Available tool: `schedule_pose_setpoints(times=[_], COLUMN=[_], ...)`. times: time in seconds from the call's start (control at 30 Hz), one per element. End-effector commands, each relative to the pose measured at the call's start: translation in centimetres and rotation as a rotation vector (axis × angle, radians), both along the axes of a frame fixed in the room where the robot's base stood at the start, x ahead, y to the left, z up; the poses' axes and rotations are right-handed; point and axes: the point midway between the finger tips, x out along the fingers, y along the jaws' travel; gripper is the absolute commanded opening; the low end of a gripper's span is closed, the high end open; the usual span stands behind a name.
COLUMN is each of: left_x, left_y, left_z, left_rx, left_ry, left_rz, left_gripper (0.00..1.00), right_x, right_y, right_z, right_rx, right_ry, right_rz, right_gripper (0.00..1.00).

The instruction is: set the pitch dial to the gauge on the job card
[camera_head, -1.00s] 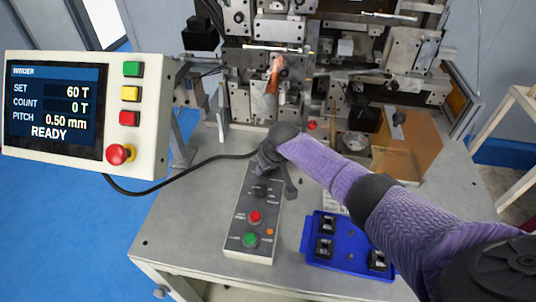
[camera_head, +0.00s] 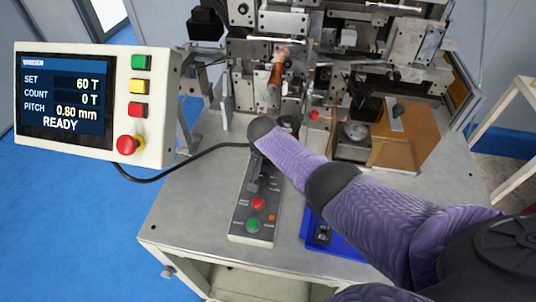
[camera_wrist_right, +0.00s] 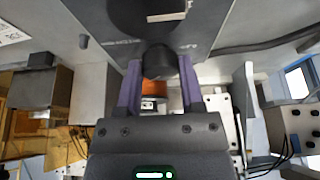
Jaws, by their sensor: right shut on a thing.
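In the head view my right gripper (camera_head: 257,182) is over the upper part of the grey control box (camera_head: 245,222), and my purple arm hides much of that end. A white printed card (camera_wrist_right: 12,28) shows at the wrist view's edge, too cut off to read. My left gripper is not in view.
The control box also has a red button (camera_head: 258,203) and a green button (camera_head: 253,225). A blue tray (camera_head: 316,240) lies to the right, partly under my arm. The winder (camera_head: 330,75) stands behind. The table's left front is clear.

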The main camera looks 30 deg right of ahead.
Motion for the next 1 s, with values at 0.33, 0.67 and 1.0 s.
schedule_pose_setpoints(times=[0.33, 0.67, 1.0], left_x=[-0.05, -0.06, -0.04], left_y=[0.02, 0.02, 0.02], left_z=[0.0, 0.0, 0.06], left_rx=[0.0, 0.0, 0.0], left_ry=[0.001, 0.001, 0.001], left_rz=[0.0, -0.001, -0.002], left_gripper=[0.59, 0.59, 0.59], right_x=[0.1, 0.11, 0.04], right_y=[0.02, 0.01, 0.02], right_z=[0.12, 0.12, 0.12], right_rx=[0.0, -0.001, 0.0], right_ry=[-0.003, -0.003, -0.001], right_rz=[-0.027, -0.027, -0.027], right_gripper=[0.0, 0.68, 0.84])
